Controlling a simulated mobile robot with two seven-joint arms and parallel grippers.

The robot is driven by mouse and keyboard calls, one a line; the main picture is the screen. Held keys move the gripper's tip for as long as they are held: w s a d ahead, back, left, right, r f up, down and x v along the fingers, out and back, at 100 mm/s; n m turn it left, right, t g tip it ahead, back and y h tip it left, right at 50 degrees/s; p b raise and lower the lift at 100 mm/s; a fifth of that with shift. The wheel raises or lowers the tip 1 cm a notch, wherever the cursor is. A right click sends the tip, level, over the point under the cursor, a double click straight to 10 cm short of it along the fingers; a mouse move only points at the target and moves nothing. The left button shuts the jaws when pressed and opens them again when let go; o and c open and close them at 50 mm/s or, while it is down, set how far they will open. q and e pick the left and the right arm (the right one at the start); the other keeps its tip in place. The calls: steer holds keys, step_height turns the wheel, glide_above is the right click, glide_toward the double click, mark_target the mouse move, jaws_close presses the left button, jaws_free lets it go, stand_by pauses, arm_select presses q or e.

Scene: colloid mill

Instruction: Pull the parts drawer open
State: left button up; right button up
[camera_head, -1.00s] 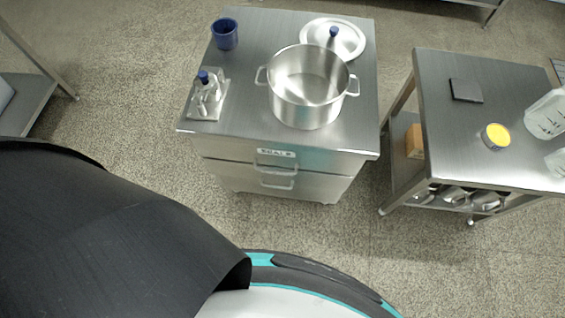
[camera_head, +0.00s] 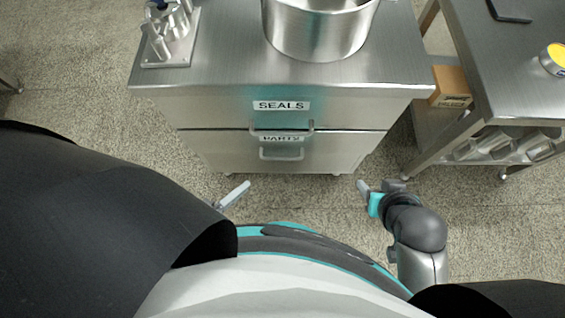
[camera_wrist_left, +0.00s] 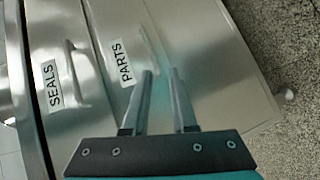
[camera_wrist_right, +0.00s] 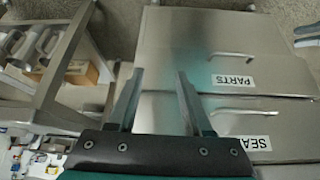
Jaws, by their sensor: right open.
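The parts drawer (camera_head: 215,150) is the lower drawer of the steel cabinet and looks shut. Its PARTS label and bar handle (camera_head: 281,155) face me. My left gripper (camera_head: 235,195) is open and empty, in front of the cabinet and left of the handle. In the left wrist view its fingertips (camera_wrist_left: 161,72) point toward the PARTS handle (camera_wrist_left: 152,48), apart from it as far as I can tell. My right gripper (camera_head: 363,188) is open and empty, low at the right. In the right wrist view the PARTS handle (camera_wrist_right: 231,55) lies right of its fingertips (camera_wrist_right: 160,72).
The SEALS drawer (camera_head: 220,105), also shut, sits directly above, with its own handle (camera_head: 281,130). A steel pot (camera_head: 318,35) and a glass-and-metal fixture (camera_head: 168,40) stand on the cabinet top. A side table (camera_head: 520,85) is close on the right.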

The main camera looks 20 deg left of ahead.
mark_target(283, 158)
arm_select(q)
steer(key=shift+w+d+f+n+t+h+b, duration=0.35)
steer(key=shift+w+d+b, duration=0.85)
steer(key=shift+w, duration=1.05)
steer(key=shift+w+d+f+n+t+h+b, duration=0.1)
steer(key=shift+w+d+f+n+h+b, duration=0.45)
steer(key=shift+w+d, duration=1.3)
steer(key=shift+w+d+f+n+t+h+b, duration=0.1)
steer(key=shift+w+d+f+n+t+b, duration=0.3)
steer(key=shift+w+d+b, duration=1.5)
arm_select(e)
steer(key=w+a+r+t+y+p, duration=0.1)
steer(key=w+a+r+t+y, duration=0.2)
steer(key=a+t, duration=0.3)
steer(key=shift+a+r, duration=0.25)
steer(key=shift+r, duration=0.2)
arm_select(q)
steer(key=shift+w+a+f, duration=0.1)
steer(key=shift+w+a, duration=0.6)
steer(key=shift+a, duration=0.3)
arm_select(e)
steer(key=shift+w, duration=0.1)
arm_select(q)
jaws_close()
